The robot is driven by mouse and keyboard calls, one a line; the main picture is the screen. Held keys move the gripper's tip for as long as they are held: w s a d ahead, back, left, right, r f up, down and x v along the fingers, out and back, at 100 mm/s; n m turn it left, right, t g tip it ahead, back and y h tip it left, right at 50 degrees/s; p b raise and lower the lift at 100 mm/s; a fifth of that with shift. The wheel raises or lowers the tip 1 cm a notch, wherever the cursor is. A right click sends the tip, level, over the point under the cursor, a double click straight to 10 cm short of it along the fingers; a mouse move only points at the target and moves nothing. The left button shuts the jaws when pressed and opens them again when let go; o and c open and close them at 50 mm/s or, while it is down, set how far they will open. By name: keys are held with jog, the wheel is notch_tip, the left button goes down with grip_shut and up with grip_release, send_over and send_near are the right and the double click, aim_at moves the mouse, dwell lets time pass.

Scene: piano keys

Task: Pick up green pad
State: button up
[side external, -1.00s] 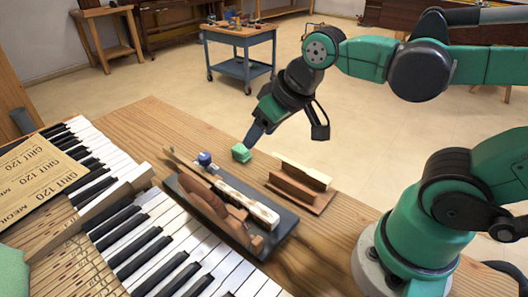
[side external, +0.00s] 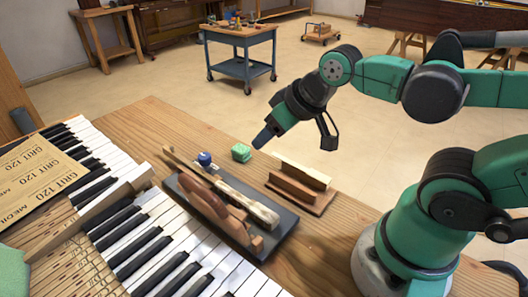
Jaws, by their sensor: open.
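A small green block-like pad (side external: 241,153) sits on the wooden bench top, behind the dark tray. My gripper (side external: 262,139) is just to the right of it and slightly higher in the picture, pointing down and left. It is open and holds nothing. A narrow gap shows between the fingertips and the pad. Another green piece (side external: 12,271) is cut off at the lower left edge.
A grooved wooden block (side external: 299,187) stands to the right. Piano keys (side external: 150,250) and sandpaper sheets (side external: 45,170) fill the left. Bare bench lies behind the pad.

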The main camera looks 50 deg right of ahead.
dwell(0.4)
jog(key=o, duration=0.4)
jog(key=shift+o, duration=0.2)
jog(key=g, duration=0.7)
send_over(241, 148)
notch_tip(241, 148, down, 7)
jog(key=shift+s+a, duration=0.15)
jog(key=shift+f, duration=3.3)
